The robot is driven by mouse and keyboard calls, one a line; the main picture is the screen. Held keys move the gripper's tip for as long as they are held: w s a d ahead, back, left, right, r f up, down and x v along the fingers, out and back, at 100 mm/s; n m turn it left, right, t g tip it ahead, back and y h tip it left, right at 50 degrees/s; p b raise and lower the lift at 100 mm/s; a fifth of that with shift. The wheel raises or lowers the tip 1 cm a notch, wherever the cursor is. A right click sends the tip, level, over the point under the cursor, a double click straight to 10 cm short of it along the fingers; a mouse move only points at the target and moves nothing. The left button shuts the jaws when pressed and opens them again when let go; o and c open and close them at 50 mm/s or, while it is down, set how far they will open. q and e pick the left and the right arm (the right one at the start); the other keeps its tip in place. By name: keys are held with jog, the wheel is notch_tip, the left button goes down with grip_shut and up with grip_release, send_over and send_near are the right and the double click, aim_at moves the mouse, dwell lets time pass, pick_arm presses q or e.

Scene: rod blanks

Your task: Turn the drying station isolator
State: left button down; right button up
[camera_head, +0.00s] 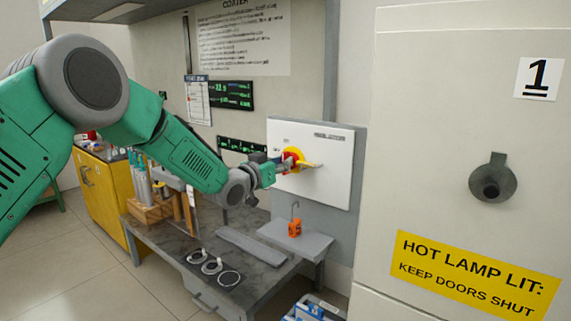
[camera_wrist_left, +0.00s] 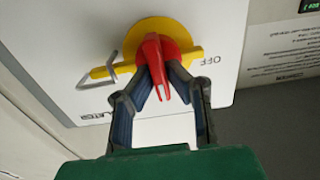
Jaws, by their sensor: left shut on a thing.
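The isolator has a red handle (camera_head: 290,159) on a yellow round plate (camera_wrist_left: 188,38), mounted on a white panel (camera_head: 335,185). The red handle also shows in the wrist view (camera_wrist_left: 160,50), pointing towards the camera's lower edge. A yellow tab with a bent grey piece reaches out to the left there. An OFF label, upside down, is right of the plate. My left gripper (camera_wrist_left: 164,76) is shut on the red handle, one finger on each side; in the head view my left gripper (camera_head: 279,168) partly hides it. My right gripper is not in view.
An orange padlock (camera_head: 295,228) stands on a grey shelf (camera_head: 314,243) below the panel. A dark bench (camera_head: 180,238) holds rings, a flat bar and a wooden tool rack. At right is a large cabinet (camera_head: 440,130) with a hot lamp sign (camera_head: 475,275).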

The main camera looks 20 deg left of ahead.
pick_arm(q)
jog(key=n+b, duration=0.1)
jog(key=n, duration=0.5)
jog(key=f+n+b, duration=0.1)
jog(key=n+b, duration=0.1)
jog(key=n, duration=0.3)
jog(key=f+n+b, duration=0.1)
jog(key=n, duration=0.5)
jog(key=shift+a+n, duration=0.25)
jog(key=shift+n, duration=0.05)
jog(key=shift+b, duration=0.3)
jog(key=c, duration=1.6)
grip_release()
jog(key=shift+r, duration=0.1)
jog(key=shift+a+r, duration=0.25)
jog(key=shift+s, duration=0.1)
